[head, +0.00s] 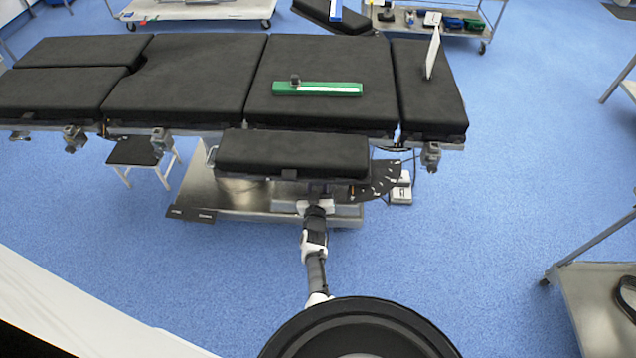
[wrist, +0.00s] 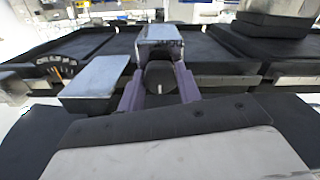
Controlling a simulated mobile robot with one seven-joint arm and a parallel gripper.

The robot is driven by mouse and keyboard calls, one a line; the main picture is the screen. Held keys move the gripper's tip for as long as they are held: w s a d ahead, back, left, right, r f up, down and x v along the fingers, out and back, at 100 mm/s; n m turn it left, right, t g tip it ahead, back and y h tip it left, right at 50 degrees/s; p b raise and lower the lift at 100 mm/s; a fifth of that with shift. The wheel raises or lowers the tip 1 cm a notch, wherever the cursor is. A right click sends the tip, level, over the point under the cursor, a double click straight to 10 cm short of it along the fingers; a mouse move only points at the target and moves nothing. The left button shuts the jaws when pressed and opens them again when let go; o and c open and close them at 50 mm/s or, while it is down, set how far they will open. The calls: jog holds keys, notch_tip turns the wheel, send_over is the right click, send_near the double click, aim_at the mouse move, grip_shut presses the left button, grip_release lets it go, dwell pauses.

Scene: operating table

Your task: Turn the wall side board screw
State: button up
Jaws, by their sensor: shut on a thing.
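The black padded side board (head: 292,153) sticks out from the near side of the operating table (head: 200,80). My arm reaches up from below, and my gripper (head: 318,188) is at the board's near underside, partly hidden there. In the wrist view, the two purple-grey fingers of my gripper (wrist: 160,92) are shut on the dark screw knob (wrist: 160,74), one finger on each side. The knob has a small pale mark and sits under a shiny metal block (wrist: 160,34). The screw's shaft is hidden.
A green bar (head: 317,88) with a white strip lies on the table. A white panel (head: 432,52) stands on the right pad. A metal cart (head: 600,300) is at the lower right. Blue floor (head: 490,220) is clear between the cart and the table.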

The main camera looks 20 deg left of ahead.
jog(key=shift+r, duration=0.15)
dwell(0.3)
jog(key=o, duration=1)
jog(key=v, duration=1.3)
jog(key=shift+s, duration=0.35)
jog(key=shift+d, duration=0.1)
